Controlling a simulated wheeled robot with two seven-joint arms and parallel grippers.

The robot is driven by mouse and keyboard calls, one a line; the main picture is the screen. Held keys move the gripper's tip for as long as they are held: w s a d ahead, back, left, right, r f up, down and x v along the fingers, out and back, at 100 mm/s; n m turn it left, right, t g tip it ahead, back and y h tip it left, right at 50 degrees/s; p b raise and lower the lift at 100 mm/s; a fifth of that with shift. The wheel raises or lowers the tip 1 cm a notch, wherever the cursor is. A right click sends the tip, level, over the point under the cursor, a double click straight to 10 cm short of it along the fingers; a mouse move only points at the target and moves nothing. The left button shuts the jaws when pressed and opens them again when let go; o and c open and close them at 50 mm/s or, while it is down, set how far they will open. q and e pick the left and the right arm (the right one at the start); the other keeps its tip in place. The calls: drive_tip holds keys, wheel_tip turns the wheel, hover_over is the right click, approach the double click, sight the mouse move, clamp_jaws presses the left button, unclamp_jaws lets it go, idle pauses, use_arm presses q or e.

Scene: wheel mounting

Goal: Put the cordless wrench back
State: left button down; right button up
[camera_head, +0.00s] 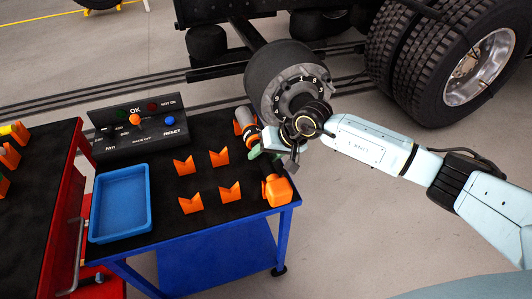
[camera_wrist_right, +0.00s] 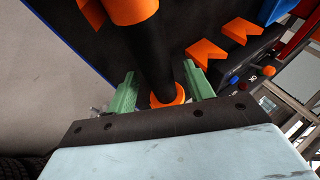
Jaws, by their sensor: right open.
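The cordless wrench, orange and black, lies along the right edge of the blue table in the head view, with its orange end (camera_head: 277,188) nearest the front corner. In the right wrist view its dark shaft (camera_wrist_right: 158,50) runs between the fingers, with orange parts above and below. My right gripper (camera_head: 262,150) reaches in from the right over the wrench's middle, which it partly hides. In the right wrist view its green fingers (camera_wrist_right: 160,90) are open, one on each side of the shaft; contact cannot be told. My left gripper is out of view.
Several orange V-shaped holders (camera_head: 219,158) stand on the black tabletop. A blue tray (camera_head: 121,203) and a button box (camera_head: 140,121) are left of them. A red-sided table (camera_head: 62,185) stands at left. The wheel hub (camera_head: 290,85) and tyres (camera_head: 435,55) are behind.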

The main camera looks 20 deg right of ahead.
drive_tip(key=shift+d+r+p, duration=0.2)
drive_tip(key=shift+r+p, duration=0.05)
drive_tip(key=shift+p, duration=0.05)
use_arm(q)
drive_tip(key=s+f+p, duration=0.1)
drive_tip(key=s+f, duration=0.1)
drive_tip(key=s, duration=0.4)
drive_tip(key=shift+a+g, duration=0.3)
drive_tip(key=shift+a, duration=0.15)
use_arm(e)
drive_tip(key=v, duration=1.2)
drive_tip(key=shift+r, duration=0.35)
